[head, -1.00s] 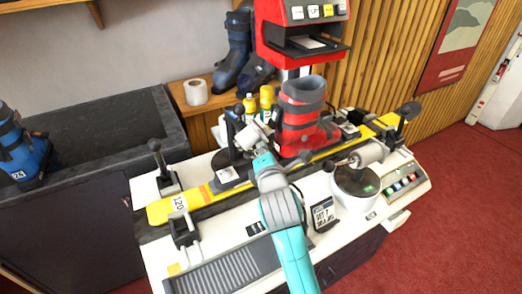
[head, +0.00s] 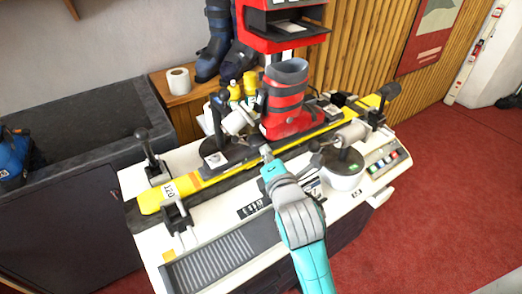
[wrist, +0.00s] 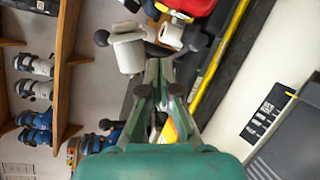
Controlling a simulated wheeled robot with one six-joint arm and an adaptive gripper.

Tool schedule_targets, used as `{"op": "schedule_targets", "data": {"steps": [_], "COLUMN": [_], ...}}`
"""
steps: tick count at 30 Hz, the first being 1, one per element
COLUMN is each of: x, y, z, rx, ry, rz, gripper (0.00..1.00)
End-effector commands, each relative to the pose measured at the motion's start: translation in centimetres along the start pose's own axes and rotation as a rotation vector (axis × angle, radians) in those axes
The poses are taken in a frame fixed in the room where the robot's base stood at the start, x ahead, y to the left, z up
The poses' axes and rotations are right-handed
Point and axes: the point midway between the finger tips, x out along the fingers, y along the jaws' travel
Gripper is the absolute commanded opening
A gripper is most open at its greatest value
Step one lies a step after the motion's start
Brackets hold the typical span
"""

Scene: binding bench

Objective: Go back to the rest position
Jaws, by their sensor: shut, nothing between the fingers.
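My gripper (head: 266,156) is above the front of the bench in the head view, just in front of the yellow ski. In the wrist view its fingers (wrist: 160,92) are together and hold nothing. The yellow ski (head: 208,187) lies clamped across the bench (head: 216,229). A red and grey boot (head: 285,105) stands upright on the ski, behind my gripper. The ski's yellow edge also shows in the wrist view (wrist: 219,62).
Clamps with dark levers (head: 148,158) stand along the ski. A white round pot (head: 343,172) is right of my arm. Behind are a red machine (head: 285,40), a paper roll (head: 179,79) and blue boots (head: 215,45). Red carpet (head: 440,180) is clear at right.

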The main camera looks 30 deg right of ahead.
Motion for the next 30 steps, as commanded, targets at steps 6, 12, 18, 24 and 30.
{"op": "schedule_targets", "data": {"steps": [6, 12, 18, 24, 30], "x": [0.0, 0.0, -0.4, -3.1, -7.2], "y": [0.0, 0.0, -0.9, -5.0, -9.5], "z": [0.0, 0.0, -0.7, -3.5, -6.5], "rx": [0.0, 0.0, 0.033, 0.216, 0.468], "ry": [0.0, 0.0, 0.012, 0.066, 0.131], "rz": [0.0, 0.0, -0.002, -0.004, -0.016], "gripper": [0.0, 0.0, 0.0, 0.0, 0.0]}}
